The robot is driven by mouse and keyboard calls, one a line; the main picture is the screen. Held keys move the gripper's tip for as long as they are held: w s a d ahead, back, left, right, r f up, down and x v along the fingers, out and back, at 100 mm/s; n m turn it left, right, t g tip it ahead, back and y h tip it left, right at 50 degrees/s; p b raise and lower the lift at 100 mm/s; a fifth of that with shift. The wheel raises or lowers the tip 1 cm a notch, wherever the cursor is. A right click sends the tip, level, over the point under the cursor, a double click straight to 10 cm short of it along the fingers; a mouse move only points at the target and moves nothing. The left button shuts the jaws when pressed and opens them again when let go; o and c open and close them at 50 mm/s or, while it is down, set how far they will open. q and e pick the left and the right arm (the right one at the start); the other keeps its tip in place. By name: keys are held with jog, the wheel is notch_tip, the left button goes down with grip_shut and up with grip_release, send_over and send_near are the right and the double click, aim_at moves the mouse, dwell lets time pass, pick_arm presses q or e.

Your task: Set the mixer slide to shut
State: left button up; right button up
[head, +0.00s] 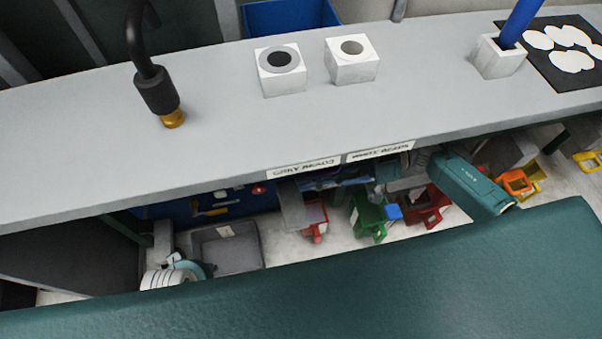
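I cannot make out a mixer slide in the head view. A black hose with a dark collar and brass tip (157,92) hangs over the left part of the grey counter; whether it belongs to the mixer I cannot tell. My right gripper (398,180) is at the end of a teal arm link, below the counter's front edge. It is small and partly hidden, so its fingers do not show clearly. A white and teal part low on the left looks like my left arm; its gripper does not show.
A white holder (498,58) with a blue rod and a black mat (548,66) with white pieces are right. Coloured bins (368,216) lie below.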

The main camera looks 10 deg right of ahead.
jog(key=shift+a, duration=0.9)
jog(key=shift+c, duration=0.5)
grip_shut()
pick_arm(q)
jog(key=shift+f, duration=0.1)
pick_arm(e)
jog(key=shift+f, duration=0.1)
